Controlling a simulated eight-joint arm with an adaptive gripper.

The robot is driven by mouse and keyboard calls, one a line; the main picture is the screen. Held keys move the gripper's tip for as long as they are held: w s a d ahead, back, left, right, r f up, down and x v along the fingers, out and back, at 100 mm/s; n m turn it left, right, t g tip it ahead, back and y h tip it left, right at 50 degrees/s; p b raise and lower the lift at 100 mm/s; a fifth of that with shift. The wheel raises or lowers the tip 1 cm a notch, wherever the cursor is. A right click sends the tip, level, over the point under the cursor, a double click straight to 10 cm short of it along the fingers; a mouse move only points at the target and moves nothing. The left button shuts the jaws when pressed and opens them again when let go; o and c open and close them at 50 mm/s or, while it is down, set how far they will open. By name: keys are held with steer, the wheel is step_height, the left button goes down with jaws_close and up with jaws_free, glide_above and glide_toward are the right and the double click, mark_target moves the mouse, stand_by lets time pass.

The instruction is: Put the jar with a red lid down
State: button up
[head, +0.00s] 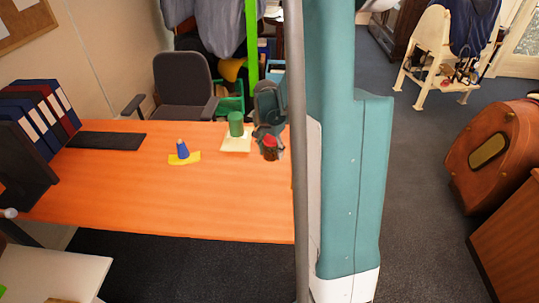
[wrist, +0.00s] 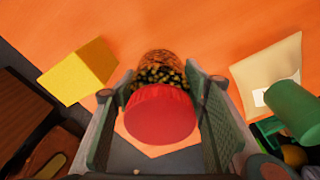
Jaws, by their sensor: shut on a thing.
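The jar with a red lid shows in the wrist view (wrist: 160,112), between the two fingers of my gripper (wrist: 163,84). Its lid faces the camera and its dark, yellow-speckled glass body points to the orange table. In the head view the jar (head: 270,153) is small at the table's right part, with my gripper (head: 268,134) around it. My gripper is shut on the jar. I cannot tell whether the jar's base touches the table (head: 180,200).
A green mug-like cylinder (head: 236,124) stands on a pale yellow square (head: 237,145) just left of the jar. A blue cone-like piece (head: 182,149) stands on a yellow piece (head: 186,159). Binders (head: 45,115) stand at the far left. The table's front middle is clear.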

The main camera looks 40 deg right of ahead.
steer(key=shift+a, duration=0.1)
steer(key=s+a, duration=0.2)
steer(key=a, duration=1)
steer(key=n+b, duration=0.1)
steer(key=b, duration=0.1)
glide_above(242, 211)
steer(key=shift+a+r, duration=0.15)
steer(key=shift+a, duration=0.1)
steer(key=shift+f+b, duration=0.65)
steer(key=shift+f, duration=2.3)
steer(key=shift+f+b, duration=0.6)
steer(key=shift+f, duration=1.45)
steer(key=shift+f, duration=0.2)
